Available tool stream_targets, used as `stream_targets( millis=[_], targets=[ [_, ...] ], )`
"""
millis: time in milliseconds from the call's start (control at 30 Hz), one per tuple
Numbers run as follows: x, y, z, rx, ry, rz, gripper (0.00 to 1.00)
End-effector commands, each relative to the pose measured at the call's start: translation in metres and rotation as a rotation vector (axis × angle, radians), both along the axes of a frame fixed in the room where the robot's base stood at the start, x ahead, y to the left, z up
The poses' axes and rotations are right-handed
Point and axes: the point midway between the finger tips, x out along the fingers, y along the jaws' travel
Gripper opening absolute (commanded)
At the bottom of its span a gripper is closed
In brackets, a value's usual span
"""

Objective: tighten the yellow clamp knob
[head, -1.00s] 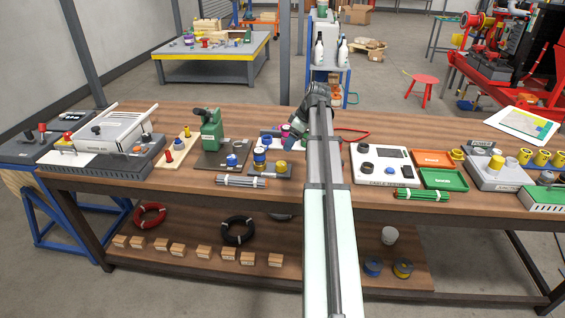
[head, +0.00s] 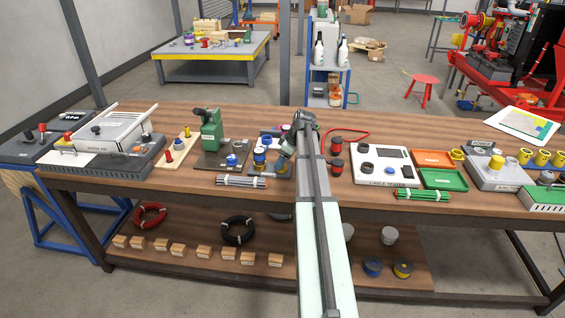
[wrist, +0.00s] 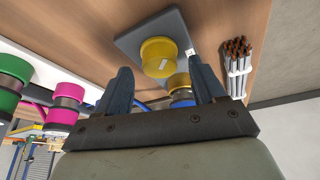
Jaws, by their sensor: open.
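The yellow clamp knob (wrist: 160,57) stands on a dark grey plate (wrist: 133,42) in the wrist view. My gripper (wrist: 158,66) is open, with one dark finger on each side of the picture and the knob in the gap beyond the fingertips. I see no contact with the knob. A second knob stack, yellow and blue (wrist: 181,92), shows below it between the fingers. In the head view my gripper (head: 284,153) is tilted down just above the yellow knob (head: 282,169), which it partly covers. The blue-topped stack (head: 259,157) stands to the left.
A cable bundle (wrist: 238,68) lies close beside the plate. Pink (wrist: 65,105) and green (wrist: 10,85) knobs stand at the left of the wrist view. A green press (head: 211,132) and the cable tester (head: 383,165) flank the arm on the bench.

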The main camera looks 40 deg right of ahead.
Motion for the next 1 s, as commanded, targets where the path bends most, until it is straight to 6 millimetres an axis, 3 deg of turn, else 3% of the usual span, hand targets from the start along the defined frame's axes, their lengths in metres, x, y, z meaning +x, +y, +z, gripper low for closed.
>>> stream_targets(
  millis=[200, 533, 1000],
  targets=[
    [0.0051, 0.0023, -0.0123, 0.000, 0.000, 0.000, 0.69],
    [0.0056, 0.0026, -0.0138, 0.000, 0.000, 0.000, 0.68],
    [0.0054, 0.0026, -0.0137, 0.000, 0.000, 0.000, 0.23]
  ],
)
